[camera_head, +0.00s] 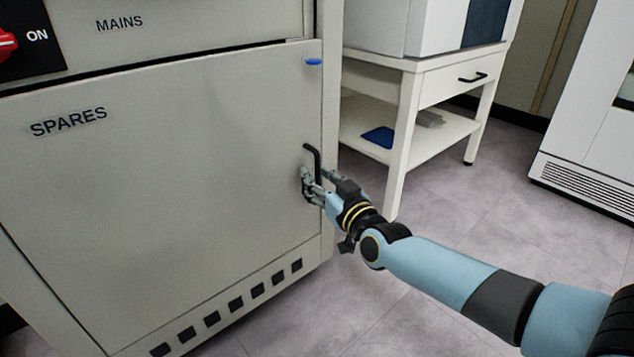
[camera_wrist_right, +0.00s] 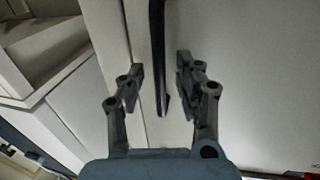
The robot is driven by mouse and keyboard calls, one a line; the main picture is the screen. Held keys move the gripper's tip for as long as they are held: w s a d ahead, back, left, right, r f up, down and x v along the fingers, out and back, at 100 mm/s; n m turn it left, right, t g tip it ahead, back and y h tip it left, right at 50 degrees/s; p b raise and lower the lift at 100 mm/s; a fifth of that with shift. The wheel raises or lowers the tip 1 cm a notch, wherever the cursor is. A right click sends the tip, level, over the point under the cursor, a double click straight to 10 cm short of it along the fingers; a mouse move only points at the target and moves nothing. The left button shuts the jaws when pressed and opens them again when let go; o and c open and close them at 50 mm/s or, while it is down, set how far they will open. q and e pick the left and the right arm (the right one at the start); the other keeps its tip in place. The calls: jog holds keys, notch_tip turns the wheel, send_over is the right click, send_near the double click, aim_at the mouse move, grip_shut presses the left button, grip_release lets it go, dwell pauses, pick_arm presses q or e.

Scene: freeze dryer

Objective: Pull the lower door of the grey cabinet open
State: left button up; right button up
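The grey cabinet's lower door (camera_head: 170,180), marked SPARES, is flush with the cabinet front and looks shut. Its black bar handle (camera_head: 313,158) is upright near the door's right edge. My right gripper (camera_head: 317,178) is at the handle, with its fingers on either side of it. In the right wrist view the handle (camera_wrist_right: 159,60) runs between the two open fingertips (camera_wrist_right: 158,84), with a gap on both sides. The fingers hide the lower part of the handle in the head view. My left gripper is out of view.
A blue tab (camera_head: 313,62) sits at the door's upper right corner. A red MAINS switch (camera_head: 5,42) is at the upper left. A white table (camera_head: 400,120) with a shelf stands to the right behind the cabinet. The floor (camera_head: 480,250) at right is clear.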

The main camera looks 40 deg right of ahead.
jog(key=shift+w, duration=0.3)
grip_shut()
dwell(0.5)
